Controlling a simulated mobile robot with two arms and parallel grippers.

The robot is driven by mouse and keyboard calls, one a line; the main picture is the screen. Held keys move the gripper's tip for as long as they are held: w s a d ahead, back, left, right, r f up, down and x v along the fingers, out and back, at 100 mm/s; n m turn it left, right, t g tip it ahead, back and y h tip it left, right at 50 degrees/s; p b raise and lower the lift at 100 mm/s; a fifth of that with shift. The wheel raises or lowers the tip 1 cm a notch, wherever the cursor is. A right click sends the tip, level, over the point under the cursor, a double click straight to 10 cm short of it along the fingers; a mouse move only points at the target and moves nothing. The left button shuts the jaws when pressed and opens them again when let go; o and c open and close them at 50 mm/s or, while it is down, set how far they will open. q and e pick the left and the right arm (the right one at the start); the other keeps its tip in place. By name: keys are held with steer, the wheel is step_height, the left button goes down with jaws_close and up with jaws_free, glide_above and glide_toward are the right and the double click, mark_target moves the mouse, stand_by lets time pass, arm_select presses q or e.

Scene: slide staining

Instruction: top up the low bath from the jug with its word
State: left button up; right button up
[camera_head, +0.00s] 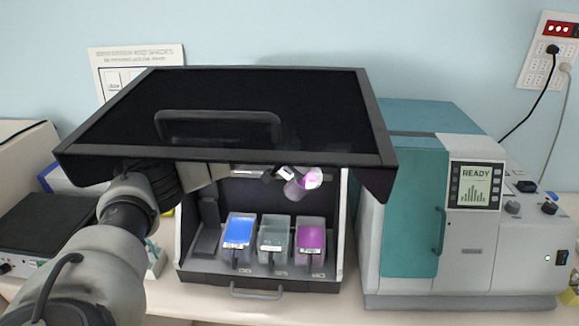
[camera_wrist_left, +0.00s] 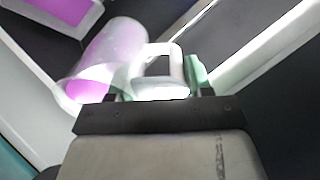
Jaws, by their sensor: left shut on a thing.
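A clear jug (camera_head: 303,184) with purple liquid is held up inside the hood, above the right-hand bath. My left gripper (camera_head: 279,173) is shut on its handle; in the left wrist view the jug (camera_wrist_left: 108,58) lies tilted, its liquid toward the lower left. The handle (camera_wrist_left: 178,58) is between my left fingers (camera_wrist_left: 160,84). Three baths stand in a row below: blue (camera_head: 238,231), grey-green (camera_head: 275,238) and purple (camera_head: 310,238). Their labels are too small to read. No stream of liquid is clear. My right gripper is not in view.
The hood's dark raised sash (camera_head: 260,115) hangs over the baths and hides part of my left arm. A teal and white machine (camera_head: 430,215) reading READY stands close on the right. A dark post (camera_head: 208,228) stands left of the blue bath.

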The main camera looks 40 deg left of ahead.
arm_select(q)
steer(key=shift+d+r+t+y, duration=0.2)
steer(key=shift+t+y, duration=0.2)
steer(key=shift+y, duration=0.3)
stand_by(0.4)
steer(key=shift+s+d+t+y+b, duration=0.15)
steer(key=shift+t+y+b, duration=0.15)
steer(key=shift+y+b, duration=0.2)
stand_by(0.6)
steer(key=shift+s+d+f+y, duration=0.1)
steer(key=shift+y, duration=0.2)
steer(key=shift+d+t+b, duration=0.1)
steer(key=shift+t+b, duration=0.2)
